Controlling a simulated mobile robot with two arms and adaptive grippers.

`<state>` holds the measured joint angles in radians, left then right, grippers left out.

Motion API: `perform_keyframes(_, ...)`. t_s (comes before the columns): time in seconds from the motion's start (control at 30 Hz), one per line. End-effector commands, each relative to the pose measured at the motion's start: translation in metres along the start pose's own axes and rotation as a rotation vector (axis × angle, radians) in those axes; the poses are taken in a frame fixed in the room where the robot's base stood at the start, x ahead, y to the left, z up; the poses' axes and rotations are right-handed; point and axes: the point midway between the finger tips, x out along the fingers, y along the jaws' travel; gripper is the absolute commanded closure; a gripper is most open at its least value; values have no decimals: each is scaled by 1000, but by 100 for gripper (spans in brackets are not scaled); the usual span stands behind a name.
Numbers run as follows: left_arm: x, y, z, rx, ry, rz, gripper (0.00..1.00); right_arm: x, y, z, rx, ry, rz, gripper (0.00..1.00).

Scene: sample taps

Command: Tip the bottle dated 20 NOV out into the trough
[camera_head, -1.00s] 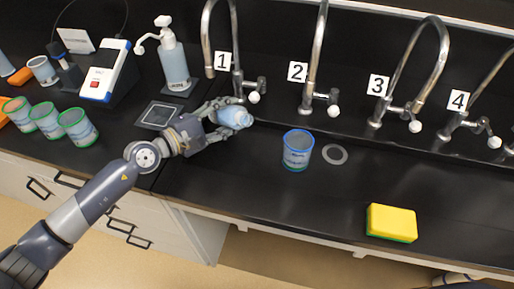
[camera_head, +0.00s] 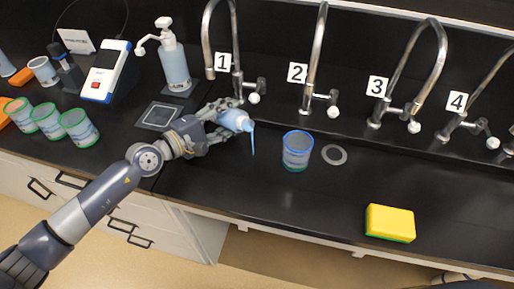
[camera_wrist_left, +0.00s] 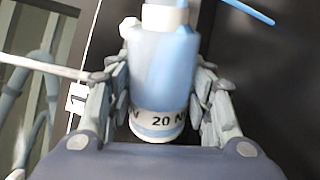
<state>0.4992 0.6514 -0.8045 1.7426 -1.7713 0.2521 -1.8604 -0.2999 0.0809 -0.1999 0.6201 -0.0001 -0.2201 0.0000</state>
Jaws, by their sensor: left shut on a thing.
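My left gripper (camera_head: 224,116) is shut around a small pale-blue bottle (camera_head: 238,120). The left wrist view shows the bottle (camera_wrist_left: 163,65) between the fingers, with "20 N" readable on its white band. The bottle is tipped mouth-down to the right, and a thin blue stream (camera_head: 252,140) runs from its mouth. The stream also crosses the top right of the left wrist view (camera_wrist_left: 250,11). It falls over the black surface (camera_head: 225,170) in front of tap 1; I cannot tell the trough's exact edges there.
A blue-rimmed cup (camera_head: 297,150) and a grey ring (camera_head: 334,154) sit right of the stream. A yellow sponge (camera_head: 390,222) lies further right. Numbered taps (camera_head: 237,85) stand along the back. Several green-rimmed cups (camera_head: 78,127) and a soap dispenser (camera_head: 174,65) are left.

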Motion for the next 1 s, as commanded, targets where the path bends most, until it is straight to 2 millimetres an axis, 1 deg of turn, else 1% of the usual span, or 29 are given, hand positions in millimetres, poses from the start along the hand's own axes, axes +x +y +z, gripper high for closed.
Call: perform_keyframes(1.0,1,-2,7,97,14,2,88,-10,0,-1,0,0,0,62)
